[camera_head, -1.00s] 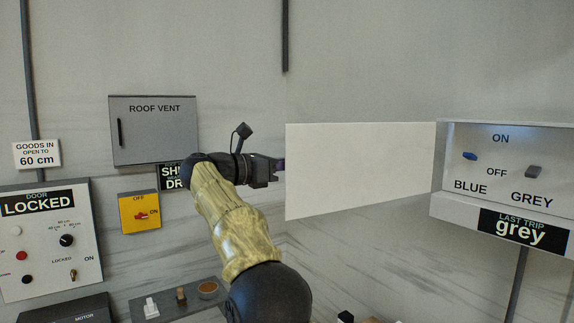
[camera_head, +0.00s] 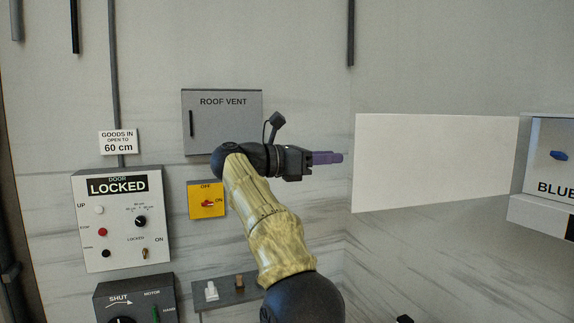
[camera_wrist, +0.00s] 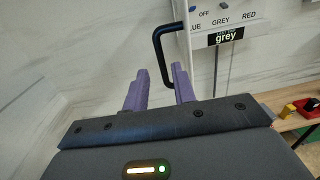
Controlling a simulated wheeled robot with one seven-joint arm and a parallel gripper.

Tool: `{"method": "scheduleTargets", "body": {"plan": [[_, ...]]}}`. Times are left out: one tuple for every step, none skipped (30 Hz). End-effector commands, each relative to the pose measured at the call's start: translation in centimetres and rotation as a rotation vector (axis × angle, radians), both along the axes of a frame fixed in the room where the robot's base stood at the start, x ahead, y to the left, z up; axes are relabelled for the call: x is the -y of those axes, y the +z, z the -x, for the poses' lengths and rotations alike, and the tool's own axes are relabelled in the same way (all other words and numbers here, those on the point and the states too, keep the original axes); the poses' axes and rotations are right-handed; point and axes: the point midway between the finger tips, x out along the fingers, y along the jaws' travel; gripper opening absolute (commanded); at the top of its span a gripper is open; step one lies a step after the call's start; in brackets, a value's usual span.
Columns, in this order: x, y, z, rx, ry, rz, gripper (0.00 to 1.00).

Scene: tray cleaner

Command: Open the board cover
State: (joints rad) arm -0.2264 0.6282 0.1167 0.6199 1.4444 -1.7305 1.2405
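The board cover (camera_head: 435,162) is a plain white panel that stands swung out to the left from the switch board (camera_head: 541,130) in the head view. In the wrist view the cover is seen nearly edge-on (camera_wrist: 185,38), with a black bar handle (camera_wrist: 162,62) on it. The handle is hidden in the head view. My gripper (camera_head: 343,157) points right, just short of the cover's left edge in the head view. In the wrist view its purple fingers (camera_wrist: 161,74) are apart and empty, and the handle is beyond the fingertips.
The board shows BLUE, GREY and RED labels in the wrist view, above a sign reading grey (camera_wrist: 228,37). A wooden shelf (camera_wrist: 295,118) with small items is at lower right. The roof vent panel (camera_head: 222,122), yellow switch (camera_head: 206,200) and door panel (camera_head: 123,220) are on the left wall.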

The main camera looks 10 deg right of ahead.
Motion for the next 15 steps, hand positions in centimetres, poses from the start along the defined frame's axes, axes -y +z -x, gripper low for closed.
{"method": "scheduleTargets", "body": {"plan": [[-1.2,-0.2,0.1,0.002,0.004,-0.002,0.26],[-1.8,-0.1,0.1,0.001,0.004,-0.002,0.26],[-2.6,-0.1,0.2,0.001,0.003,-0.001,0.26],[-3.2,-0.1,0.3,0.001,0.003,-0.001,0.26],[-3.8,-0.1,0.4,0.002,0.004,-0.001,0.26],[-4.6,-0.1,0.5,0.000,0.003,-0.002,0.26],[-5.2,0.0,0.5,0.000,0.003,-0.001,0.26],[-5.8,0.0,0.6,0.001,0.003,0.000,0.26],[-6.5,0.0,0.7,0.000,0.002,-0.002,0.26],[-7.1,0.0,0.8,0.000,0.002,-0.002,0.26],[-7.5,0.1,0.9,0.000,0.002,-0.001,0.26],[-8.1,0.1,1.0,0.000,0.001,0.000,0.26],[-8.5,0.1,1.0,0.000,0.000,-0.001,0.26],[-8.8,0.1,1.1,-0.001,0.000,-0.001,0.26],[-9.1,0.0,1.1,-0.001,0.000,-0.001,0.26]]}}
